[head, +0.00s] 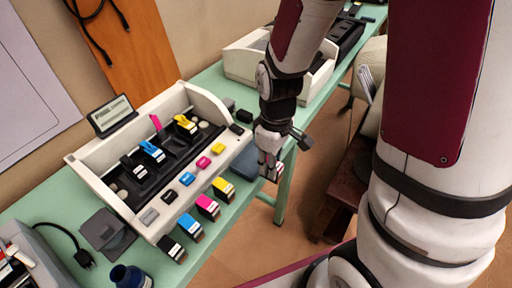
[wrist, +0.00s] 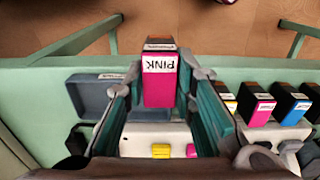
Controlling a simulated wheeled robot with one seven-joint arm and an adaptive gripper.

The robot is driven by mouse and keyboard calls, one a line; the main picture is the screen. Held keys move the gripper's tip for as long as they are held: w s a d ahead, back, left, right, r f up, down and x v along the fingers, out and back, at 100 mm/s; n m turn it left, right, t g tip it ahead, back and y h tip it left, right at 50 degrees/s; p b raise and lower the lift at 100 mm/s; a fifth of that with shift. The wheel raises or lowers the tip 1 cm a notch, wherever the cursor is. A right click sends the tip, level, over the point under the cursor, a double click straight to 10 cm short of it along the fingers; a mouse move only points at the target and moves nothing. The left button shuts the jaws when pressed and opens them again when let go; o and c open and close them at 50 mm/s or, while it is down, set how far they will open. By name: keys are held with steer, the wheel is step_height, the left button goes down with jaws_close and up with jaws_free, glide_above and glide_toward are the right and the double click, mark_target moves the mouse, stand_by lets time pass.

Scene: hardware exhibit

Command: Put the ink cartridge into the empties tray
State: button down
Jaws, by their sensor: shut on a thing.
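My gripper (head: 270,168) is shut on a pink ink cartridge (wrist: 159,82), which has a dark top and a white label reading "PINK". In the wrist view the cartridge sits upright between the two fingers. In the head view it is mostly hidden by my fingers. A shallow blue-grey tray (wrist: 92,100) with a small label lies on the green table, left of the cartridge in the wrist view; its label is too small to read. In the head view the tray (head: 246,162) shows partly, just left of my gripper, beside the printer.
The open white printer (head: 222,108) holds several cartridges and has coloured buttons along its front. A row of black, blue, pink and yellow cartridges (head: 208,206) stands before it on the green table (head: 238,196). The table edge and floor lie close beyond my gripper.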

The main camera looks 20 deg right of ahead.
steer(key=w, duration=0.7)
steer(key=w+f, duration=0.1)
steer(key=w, duration=0.2)
steer(key=shift+w, duration=0.4)
steer(key=shift+f, duration=1.7)
steer(key=shift+f, duration=0.1)
steer(key=c, duration=1.3)
jaws_free()
steer(key=shift+c, duration=0.2)
